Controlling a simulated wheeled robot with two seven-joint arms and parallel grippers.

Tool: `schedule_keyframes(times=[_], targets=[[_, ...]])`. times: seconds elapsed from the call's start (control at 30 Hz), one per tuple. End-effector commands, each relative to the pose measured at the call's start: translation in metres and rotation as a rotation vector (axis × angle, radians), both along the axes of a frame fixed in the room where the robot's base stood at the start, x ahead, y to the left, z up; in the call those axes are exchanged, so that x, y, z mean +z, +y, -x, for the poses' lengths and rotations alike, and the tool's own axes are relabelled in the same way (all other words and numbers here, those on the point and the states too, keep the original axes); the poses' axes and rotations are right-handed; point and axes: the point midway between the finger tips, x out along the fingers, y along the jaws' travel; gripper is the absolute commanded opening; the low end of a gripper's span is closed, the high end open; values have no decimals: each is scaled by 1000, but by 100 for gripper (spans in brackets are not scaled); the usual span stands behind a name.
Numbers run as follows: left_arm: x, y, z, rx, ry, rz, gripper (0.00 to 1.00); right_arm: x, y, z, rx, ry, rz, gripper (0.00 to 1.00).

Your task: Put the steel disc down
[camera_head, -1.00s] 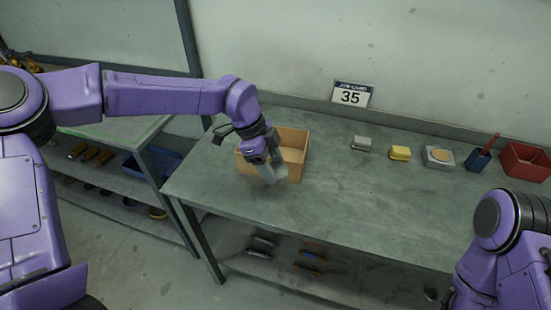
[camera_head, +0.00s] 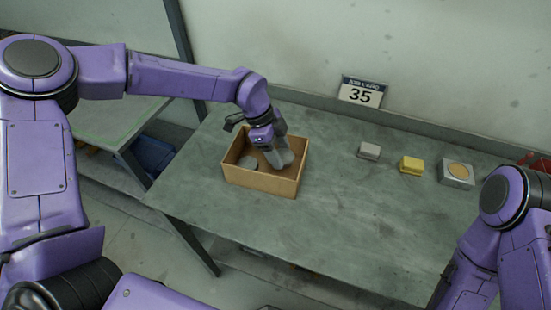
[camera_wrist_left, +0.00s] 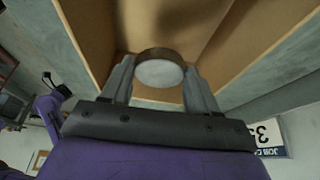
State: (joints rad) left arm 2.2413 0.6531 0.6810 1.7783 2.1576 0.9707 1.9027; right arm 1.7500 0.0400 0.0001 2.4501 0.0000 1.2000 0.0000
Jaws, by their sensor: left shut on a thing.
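The steel disc (camera_wrist_left: 160,73), round with a pale grey face and a darker brownish rim, sits between the two fingers of my left gripper (camera_wrist_left: 160,85) in the left wrist view. The gripper is shut on it. In the head view my left gripper (camera_head: 279,158) points down inside the open wooden box (camera_head: 262,182), toward its right side. The held disc is hard to make out there. Another grey round disc (camera_head: 248,162) lies in the left part of the box. My right gripper is out of view; only part of that arm shows.
The box stands on a grey-green workbench (camera_head: 330,215). To its right are a grey block (camera_head: 369,151), a yellow block (camera_head: 411,165) and a grey block with a tan round top (camera_head: 457,171). A "35" sign (camera_head: 362,92) stands behind. The bench front is clear.

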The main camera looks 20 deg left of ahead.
Motion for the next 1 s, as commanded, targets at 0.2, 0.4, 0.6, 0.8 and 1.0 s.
schedule_keyframes(times=[0.2, 0.4, 0.6, 0.8, 1.0], targets=[[-33, -1, 0, -3, 1, -1, 14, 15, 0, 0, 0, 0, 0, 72], [-57, 0, -1, 1, -3, 1, 14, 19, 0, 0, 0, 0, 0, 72], [-58, 1, 0, 2, -3, 1, 14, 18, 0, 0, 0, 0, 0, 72], [-60, 1, 0, 2, -2, 0, 85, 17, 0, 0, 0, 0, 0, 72], [-59, 1, 0, 2, -2, 0, 85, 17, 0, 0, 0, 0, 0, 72]])
